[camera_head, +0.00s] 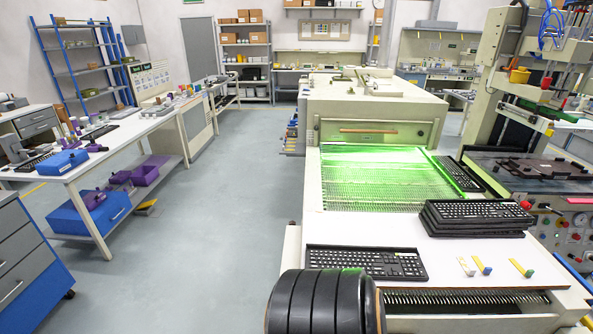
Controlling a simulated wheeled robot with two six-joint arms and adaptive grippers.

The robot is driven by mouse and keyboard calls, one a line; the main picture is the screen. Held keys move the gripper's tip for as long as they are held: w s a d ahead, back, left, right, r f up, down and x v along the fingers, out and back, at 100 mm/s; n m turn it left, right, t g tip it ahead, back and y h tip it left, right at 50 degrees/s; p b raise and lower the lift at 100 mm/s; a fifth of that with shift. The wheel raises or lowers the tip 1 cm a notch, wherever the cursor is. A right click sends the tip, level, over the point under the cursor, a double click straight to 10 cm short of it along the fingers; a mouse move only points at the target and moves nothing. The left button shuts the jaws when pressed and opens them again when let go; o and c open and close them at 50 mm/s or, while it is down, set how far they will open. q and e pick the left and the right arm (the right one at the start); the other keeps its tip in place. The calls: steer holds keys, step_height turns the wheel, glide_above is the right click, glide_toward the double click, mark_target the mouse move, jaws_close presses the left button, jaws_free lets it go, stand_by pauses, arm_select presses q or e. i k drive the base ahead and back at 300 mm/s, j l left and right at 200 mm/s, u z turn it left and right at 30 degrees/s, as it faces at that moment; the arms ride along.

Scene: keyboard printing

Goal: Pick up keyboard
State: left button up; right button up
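A single black keyboard (367,262) lies flat on the white worktop at the front of the printing machine. A stack of black keyboards (476,214) sits behind it to the right on the same worktop. Another black keyboard (459,174) lies along the right edge of the green-lit mesh conveyor. Neither of my grippers shows in the head view, so their state is hidden.
The white worktop (345,226) is bare left of the stack. Small coloured-tipped tools (481,265) lie at its right front. The green-lit conveyor (380,180) runs back into the beige machine (372,108). A press (535,175) stands right. The floor (215,230) at left is clear.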

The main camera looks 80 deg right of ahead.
mark_target(381, 262)
steer(key=i+j+z, duration=0.15)
steer(key=i+z, duration=0.2)
steer(key=i+j+z, duration=0.35)
steer(key=i, duration=0.2)
steer(key=i+z, duration=0.1)
steer(key=z, duration=0.35)
steer(key=i+z, duration=0.15)
steer(key=z, duration=0.3)
steer(key=i+z, duration=0.15)
steer(key=z, duration=0.3)
steer(key=i+z, duration=0.1)
steer(key=z, duration=0.35)
steer(key=i+j+z, duration=0.1)
steer(key=z, duration=0.35)
steer(key=j+z, duration=0.15)
steer(key=z, duration=0.3)
steer(key=i+j, duration=0.05)
